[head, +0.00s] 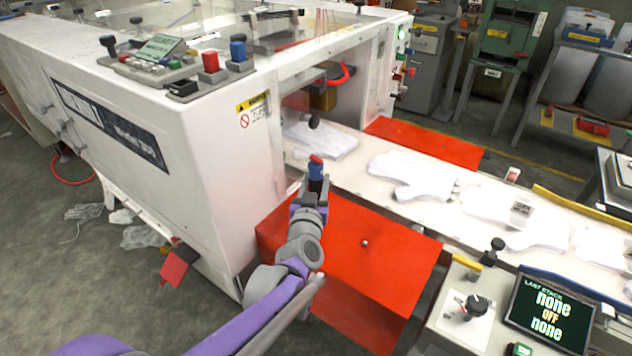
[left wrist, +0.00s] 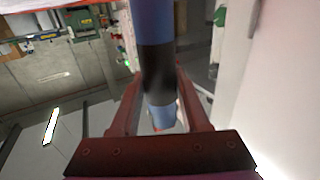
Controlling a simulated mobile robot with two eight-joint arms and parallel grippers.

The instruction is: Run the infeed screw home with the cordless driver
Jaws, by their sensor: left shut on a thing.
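My left gripper (head: 314,187) is shut on a slim blue and black tool with a red end, which I take for the cordless driver (head: 316,168). It stands roughly upright at the machine's infeed opening, above the near edge of the white belt. In the left wrist view the driver (left wrist: 157,65) passes between both fingers as a blue and black cylinder. A small silver round head (head: 364,242) shows on the red panel (head: 395,255) right of my wrist; I cannot tell whether it is the infeed screw. My right gripper is out of view.
White gloves (head: 415,175) lie along the belt, which runs from the white machine (head: 215,130) to the right. A control box with a display (head: 548,312) stands at the lower right. A second red panel (head: 425,142) lies beyond the belt.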

